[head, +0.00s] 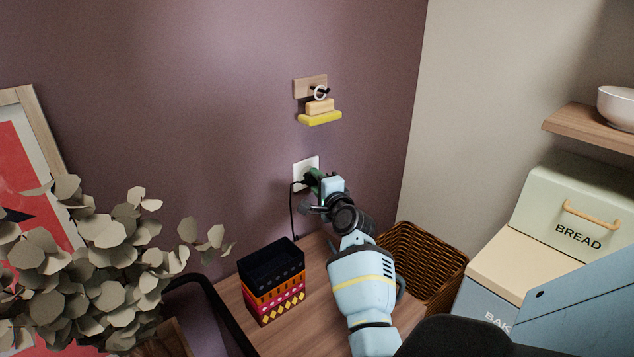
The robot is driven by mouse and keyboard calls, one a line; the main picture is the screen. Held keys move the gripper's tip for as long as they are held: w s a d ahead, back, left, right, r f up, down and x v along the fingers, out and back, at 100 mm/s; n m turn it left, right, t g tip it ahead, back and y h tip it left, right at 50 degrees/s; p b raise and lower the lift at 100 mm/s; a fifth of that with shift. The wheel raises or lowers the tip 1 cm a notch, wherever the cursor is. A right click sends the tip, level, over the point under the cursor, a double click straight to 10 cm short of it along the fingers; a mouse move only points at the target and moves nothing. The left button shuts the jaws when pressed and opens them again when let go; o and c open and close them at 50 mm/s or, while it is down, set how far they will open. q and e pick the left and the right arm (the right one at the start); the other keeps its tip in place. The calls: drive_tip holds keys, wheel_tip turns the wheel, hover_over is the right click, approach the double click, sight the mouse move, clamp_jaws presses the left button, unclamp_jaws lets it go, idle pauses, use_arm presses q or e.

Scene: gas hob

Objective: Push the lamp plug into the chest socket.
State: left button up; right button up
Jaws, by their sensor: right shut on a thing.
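The white socket (306,171) is on the purple wall, above the wooden chest top (283,340). The lamp plug (313,181), dark green and black, is at the front of the socket. Its black cord (292,215) hangs down along the wall. My right gripper (320,188) is shut on the plug, close to the wall. The fingers and wrist hide part of the plug, and I cannot tell how far it is in the socket. My left gripper is not in view.
Stacked patterned boxes (272,280) stand on the chest left of my right arm. A wicker basket (435,262) is right of it. A wall hook rack (310,88) hangs above the socket. Leaves (100,265) fill the left, a bread box (575,215) the right.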

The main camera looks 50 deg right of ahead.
drive_tip(key=shift+w, duration=0.55)
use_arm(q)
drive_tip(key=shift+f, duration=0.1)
use_arm(e)
drive_tip(key=o, duration=1)
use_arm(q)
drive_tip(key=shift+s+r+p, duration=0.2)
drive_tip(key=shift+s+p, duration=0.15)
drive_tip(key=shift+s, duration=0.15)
use_arm(e)
drive_tip(key=v, duration=0.7)
drive_tip(key=shift+s, duration=0.35)
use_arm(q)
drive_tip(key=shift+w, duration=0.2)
